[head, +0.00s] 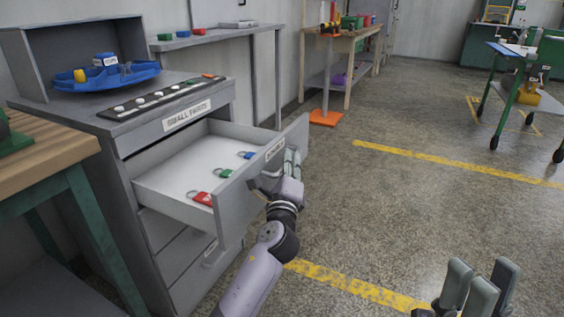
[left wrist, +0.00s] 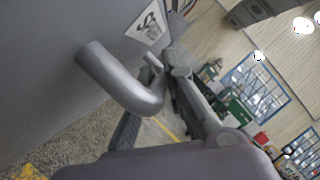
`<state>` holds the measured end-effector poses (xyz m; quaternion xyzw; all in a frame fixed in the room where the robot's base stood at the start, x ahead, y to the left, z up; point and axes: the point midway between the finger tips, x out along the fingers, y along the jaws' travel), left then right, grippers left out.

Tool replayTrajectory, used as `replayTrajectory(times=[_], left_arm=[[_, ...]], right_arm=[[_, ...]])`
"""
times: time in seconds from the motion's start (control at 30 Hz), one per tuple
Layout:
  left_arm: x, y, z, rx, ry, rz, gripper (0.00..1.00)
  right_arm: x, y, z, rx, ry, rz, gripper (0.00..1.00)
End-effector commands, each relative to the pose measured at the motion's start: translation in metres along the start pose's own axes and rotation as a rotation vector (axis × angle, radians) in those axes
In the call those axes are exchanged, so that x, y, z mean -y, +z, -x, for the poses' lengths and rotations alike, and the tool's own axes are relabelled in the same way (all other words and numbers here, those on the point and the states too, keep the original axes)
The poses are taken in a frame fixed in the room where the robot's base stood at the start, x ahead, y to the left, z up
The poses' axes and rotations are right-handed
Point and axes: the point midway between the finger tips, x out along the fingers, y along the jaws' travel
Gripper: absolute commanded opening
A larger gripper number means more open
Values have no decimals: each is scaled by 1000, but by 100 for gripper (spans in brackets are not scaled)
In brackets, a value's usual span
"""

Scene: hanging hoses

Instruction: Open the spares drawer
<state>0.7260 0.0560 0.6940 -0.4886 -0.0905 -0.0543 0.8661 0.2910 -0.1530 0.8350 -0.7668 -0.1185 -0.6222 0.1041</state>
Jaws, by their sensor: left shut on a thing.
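The spares drawer (head: 228,195) is the top drawer of the grey cabinet, and it stands pulled well out. Its front carries a small label, seen at a slant in the head view. A red, a green and a blue padlock-like item lie on its white floor. My left gripper (head: 291,165) is at the outer face of the drawer front, shut on the drawer handle (left wrist: 128,80), a bent grey bar in the left wrist view. The gripper hides most of the handle in the head view. My right gripper (head: 482,285) is open and empty, over the floor at the lower right.
The cabinet (head: 130,140) has shut drawers below and a blue tray (head: 105,76) on top. A wooden bench (head: 45,150) stands close at the left. A green trolley (head: 520,85) is far right. The floor right of the drawer is clear.

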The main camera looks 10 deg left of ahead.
Motion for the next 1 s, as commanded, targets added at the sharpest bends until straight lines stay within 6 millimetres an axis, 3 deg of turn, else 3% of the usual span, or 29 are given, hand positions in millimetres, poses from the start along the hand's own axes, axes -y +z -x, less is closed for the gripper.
replayTrajectory(times=[0.3, 0.33, 0.6, 1.0], left_arm=[[-2, -2, 1, -2, 3, 0, 0], [-2, -2, 1, -2, 3, 0, 13], [-1, -1, 0, -1, 2, 0, 31], [-1, 0, 7, 0, 0, 1, 32]], right_arm=[[0, 0, 0, 0, 0, 0, 23], [0, 0, 0, 0, 0, 0, 23], [0, 0, 0, 0, 0, 1, 23], [-1, 0, 0, -2, 1, 3, 23]])
